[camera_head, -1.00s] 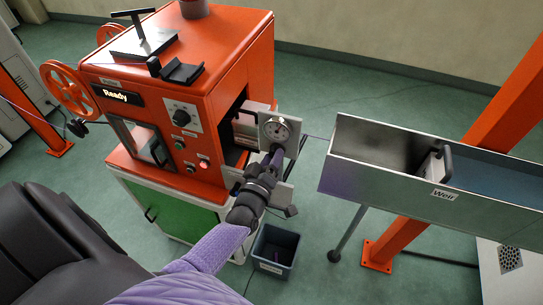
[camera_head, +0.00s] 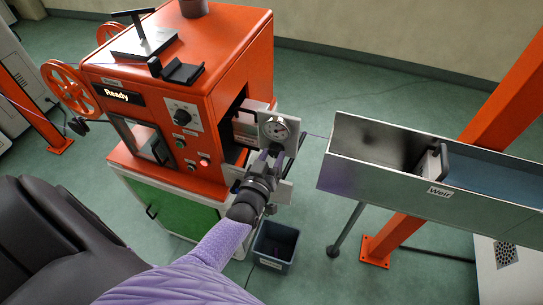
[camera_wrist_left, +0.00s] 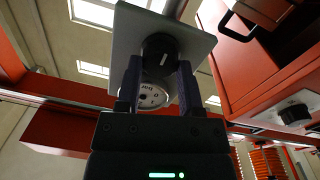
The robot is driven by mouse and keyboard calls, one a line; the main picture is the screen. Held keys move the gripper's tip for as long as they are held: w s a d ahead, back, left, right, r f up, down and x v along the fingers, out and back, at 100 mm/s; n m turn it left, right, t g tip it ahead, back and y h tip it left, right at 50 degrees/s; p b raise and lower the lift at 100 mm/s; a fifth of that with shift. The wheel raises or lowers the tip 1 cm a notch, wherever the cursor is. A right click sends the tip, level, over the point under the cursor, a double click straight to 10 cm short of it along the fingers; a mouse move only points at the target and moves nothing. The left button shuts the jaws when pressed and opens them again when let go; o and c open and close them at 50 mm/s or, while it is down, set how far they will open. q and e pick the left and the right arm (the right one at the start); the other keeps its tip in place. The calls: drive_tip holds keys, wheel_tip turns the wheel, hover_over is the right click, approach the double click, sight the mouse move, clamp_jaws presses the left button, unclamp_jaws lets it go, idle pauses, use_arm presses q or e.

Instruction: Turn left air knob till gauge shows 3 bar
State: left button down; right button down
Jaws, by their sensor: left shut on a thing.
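The round pressure gauge (camera_head: 277,127) has a white dial on a grey plate at the right side of the orange machine. Its needle is too small to read in the head view. In the left wrist view the gauge (camera_wrist_left: 155,95) shows partly, between my fingers. The black air knob (camera_wrist_left: 159,46) sticks out from the plate, beside the gauge. My left gripper (camera_head: 269,157) reaches to just below the gauge, and in the wrist view its fingers (camera_wrist_left: 159,66) are shut on the knob from both sides. The knob is hidden in the head view. My right gripper is out of view.
The orange machine (camera_head: 225,50) stands left of the gauge, with a "Ready" display (camera_head: 117,95). A long metal trough (camera_head: 390,178) lies to the right on a leg. A grey bin (camera_head: 275,245) stands on the floor below my left gripper.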

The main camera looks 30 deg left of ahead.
use_arm(q)
drive_tip(key=shift+f, duration=0.1)
idle(0.3)
drive_tip(key=shift+c, duration=1.2)
unclamp_jaws()
drive_tip(key=s+d+p, duration=0.1)
drive_tip(key=s+d, duration=0.1)
drive_tip(key=s, duration=0.7)
drive_tip(key=shift+s, duration=0.4)
